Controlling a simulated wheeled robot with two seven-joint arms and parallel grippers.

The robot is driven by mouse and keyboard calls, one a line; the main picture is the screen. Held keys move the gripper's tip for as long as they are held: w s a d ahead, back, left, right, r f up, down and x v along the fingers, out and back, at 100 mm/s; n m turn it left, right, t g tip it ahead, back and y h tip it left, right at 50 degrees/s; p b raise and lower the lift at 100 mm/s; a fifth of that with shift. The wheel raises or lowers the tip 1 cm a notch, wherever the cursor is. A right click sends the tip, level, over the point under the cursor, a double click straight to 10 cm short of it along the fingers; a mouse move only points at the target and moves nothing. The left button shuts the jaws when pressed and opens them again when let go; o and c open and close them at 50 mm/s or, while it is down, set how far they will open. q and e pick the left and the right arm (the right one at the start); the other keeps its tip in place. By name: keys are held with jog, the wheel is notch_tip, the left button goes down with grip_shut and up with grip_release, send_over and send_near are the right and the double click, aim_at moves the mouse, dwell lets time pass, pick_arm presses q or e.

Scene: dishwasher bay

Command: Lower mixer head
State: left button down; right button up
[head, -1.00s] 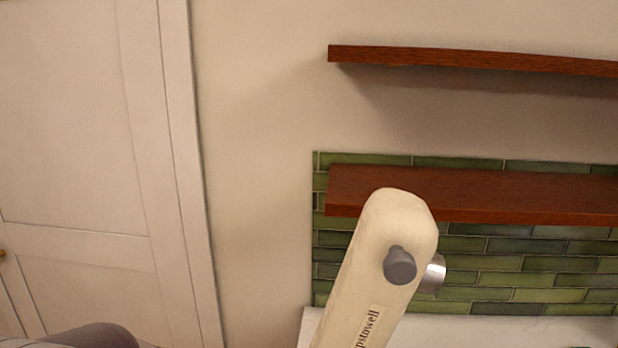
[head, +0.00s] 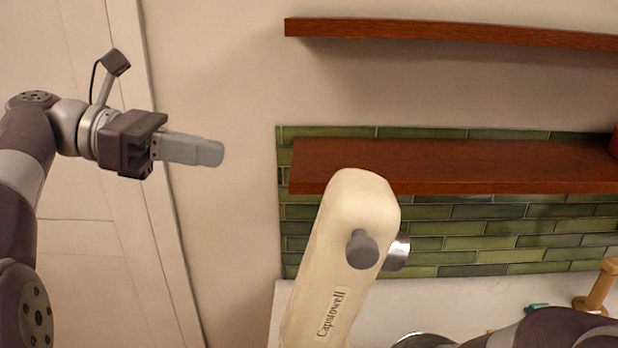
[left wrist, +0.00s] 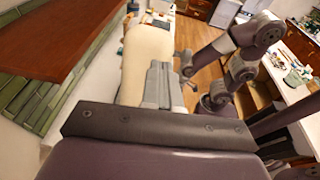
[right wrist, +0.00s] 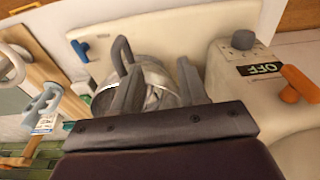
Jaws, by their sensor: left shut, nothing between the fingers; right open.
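The cream mixer head (head: 345,225), labelled Capstowell, is tilted up steeply, with a grey knob (head: 362,250) and a silver cap (head: 398,252). My left gripper (head: 210,152) is shut and empty, left of the head's top and apart from it in the head view. In the left wrist view the cream mixer head (left wrist: 147,48) lies beyond the shut fingers. My right gripper (right wrist: 153,85) is open, with a metal bowl (right wrist: 158,92) beyond its fingers; contact is unclear. The mixer body (right wrist: 245,85) at right carries an OFF label and an orange lever (right wrist: 300,82).
A wooden shelf (head: 450,165) is behind the mixer head, with another (head: 450,32) above. The white counter (head: 390,308) holds a wooden item (head: 597,288) at right. A pale door (head: 90,240) is at left. Open air separates the left gripper from the mixer head.

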aim_at(335, 190)
pick_arm(q)
jog(key=shift+m+g+y, duration=0.3)
jog(key=shift+m+g, duration=0.1)
jog(key=shift+m, duration=0.1)
jog(key=p+x, duration=0.1)
jog(key=x, duration=0.3)
jog(key=p+x, duration=0.2)
jog(key=x, duration=0.2)
jog(key=p+x, duration=0.2)
jog(key=x, duration=0.3)
jog(key=shift+s+f, duration=0.1)
jog(key=shift+s, duration=0.25)
jog(key=shift+d+f+p, duration=0.25)
jog(key=shift+d+p, duration=0.05)
jog(key=shift+d, duration=0.1)
